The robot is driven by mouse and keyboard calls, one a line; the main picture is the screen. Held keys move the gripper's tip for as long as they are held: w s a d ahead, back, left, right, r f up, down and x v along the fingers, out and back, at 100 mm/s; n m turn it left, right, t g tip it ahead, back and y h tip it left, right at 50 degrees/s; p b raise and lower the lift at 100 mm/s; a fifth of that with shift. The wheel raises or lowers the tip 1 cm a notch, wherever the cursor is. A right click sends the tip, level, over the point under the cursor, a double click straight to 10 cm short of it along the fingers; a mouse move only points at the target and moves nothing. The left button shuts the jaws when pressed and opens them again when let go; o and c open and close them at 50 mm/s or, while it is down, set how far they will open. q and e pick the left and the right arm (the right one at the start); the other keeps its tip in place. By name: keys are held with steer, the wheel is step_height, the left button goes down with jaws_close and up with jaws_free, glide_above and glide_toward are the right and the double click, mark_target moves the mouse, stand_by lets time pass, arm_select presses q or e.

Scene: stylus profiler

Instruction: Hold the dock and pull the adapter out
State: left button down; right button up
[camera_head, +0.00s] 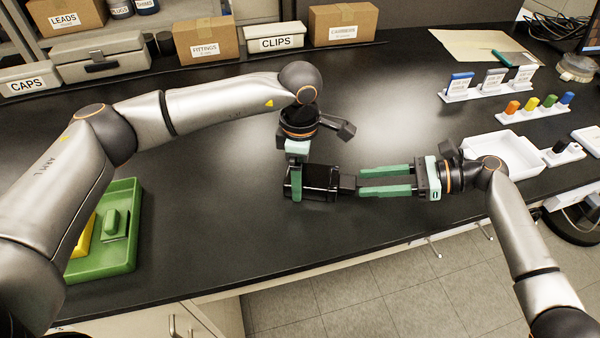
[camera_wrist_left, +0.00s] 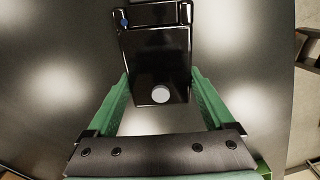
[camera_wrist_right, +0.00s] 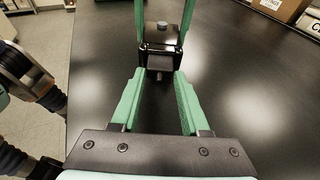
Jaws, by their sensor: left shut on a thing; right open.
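The black dock (camera_head: 320,181) is a glossy box on the dark bench, left of my right gripper. My left gripper (camera_head: 297,184) is shut on it; in the left wrist view the green fingers lie along both sides of the dock (camera_wrist_left: 155,60), which has a round grey knob. A small black piece, seemingly the adapter (camera_head: 347,184), sticks out of the dock's right end. My right gripper (camera_head: 362,181) is open, its fingers pointing at that end. In the right wrist view, the small piece (camera_wrist_right: 160,68) lies between the fingertips, with gaps either side.
A green tray (camera_head: 137,197) with yellow and green pieces is at the left. A white tray (camera_head: 505,151) stands right of my right gripper, near several labelled holders. Boxes (camera_head: 205,38) line the back. Bare bench lies around the dock; its front edge is close below.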

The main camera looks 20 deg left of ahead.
mark_target(355, 182)
steer(key=shift+x, duration=1.9)
steer(key=shift+f, duration=0.15)
steer(key=shift+w+d+r, duration=0.1)
steer(key=shift+w+r, duration=0.05)
steer(key=shift+r, duration=0.1)
steer(key=shift+c, duration=0.4)
steer(key=c, duration=0.6)
jaws_close()
steer(key=shift+w+d+r, duration=0.1)
steer(key=shift+w+d, duration=0.05)
